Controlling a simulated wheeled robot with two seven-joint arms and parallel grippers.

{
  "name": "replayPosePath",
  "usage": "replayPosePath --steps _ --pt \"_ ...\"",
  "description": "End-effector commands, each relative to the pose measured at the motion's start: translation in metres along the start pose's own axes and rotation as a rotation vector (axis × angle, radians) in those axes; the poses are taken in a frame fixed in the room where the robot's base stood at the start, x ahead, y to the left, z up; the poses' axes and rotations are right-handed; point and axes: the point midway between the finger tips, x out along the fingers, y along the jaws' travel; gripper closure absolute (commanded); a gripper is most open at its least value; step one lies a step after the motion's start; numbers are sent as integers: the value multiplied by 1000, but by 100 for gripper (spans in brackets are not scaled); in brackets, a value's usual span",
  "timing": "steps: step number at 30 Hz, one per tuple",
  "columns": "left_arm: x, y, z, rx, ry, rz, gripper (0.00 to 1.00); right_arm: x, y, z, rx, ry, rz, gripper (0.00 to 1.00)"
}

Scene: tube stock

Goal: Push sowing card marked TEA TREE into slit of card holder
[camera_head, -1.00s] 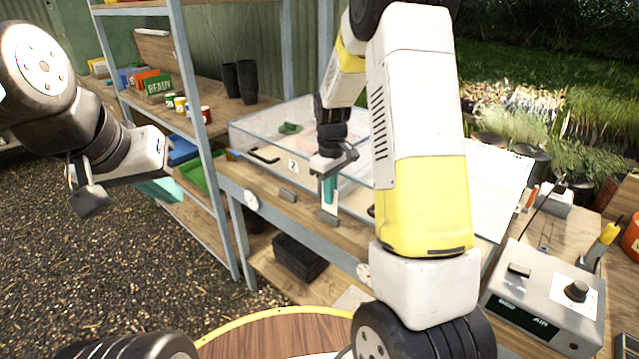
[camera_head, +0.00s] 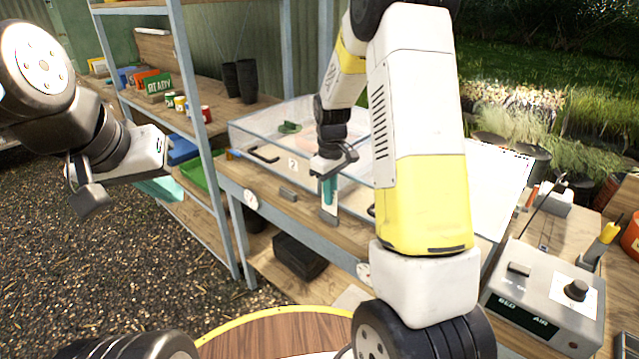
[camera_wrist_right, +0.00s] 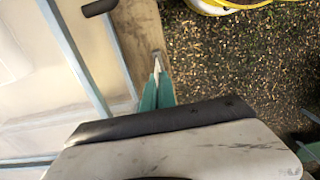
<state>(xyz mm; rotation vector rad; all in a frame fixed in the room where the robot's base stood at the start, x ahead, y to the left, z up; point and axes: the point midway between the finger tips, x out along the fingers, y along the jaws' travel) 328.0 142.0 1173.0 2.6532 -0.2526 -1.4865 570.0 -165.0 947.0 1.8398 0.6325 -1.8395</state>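A clear-walled case (camera_head: 262,130) with a dark handle and a 2 label stands behind. A control box (camera_head: 545,290) stands at the right. Shelves (camera_head: 190,90) with pots and tins stand at the left.

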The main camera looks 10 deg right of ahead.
Motion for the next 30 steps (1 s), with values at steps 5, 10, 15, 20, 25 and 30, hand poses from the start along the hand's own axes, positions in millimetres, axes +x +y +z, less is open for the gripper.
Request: replayPosePath --steps 5,10,15,20,25,30 --pt "0 0 0 0 0 0 100 0 0 0 0 0 0 100" --pt "0 0 0 0 0 0 100 1 0 0 0 -1 0 100" --pt "0 0 0 0 0 0 100 4 0 0 0 -1 0 100" --pt "0 0 0 0 0 0 100 7 0 0 -1 -1 -1 100" --pt "0 0 0 0 0 0 100 9 0 0 -1 -1 -1 100" --pt "0 0 0 0 0 0 100 9 0 0 0 -1 0 100"
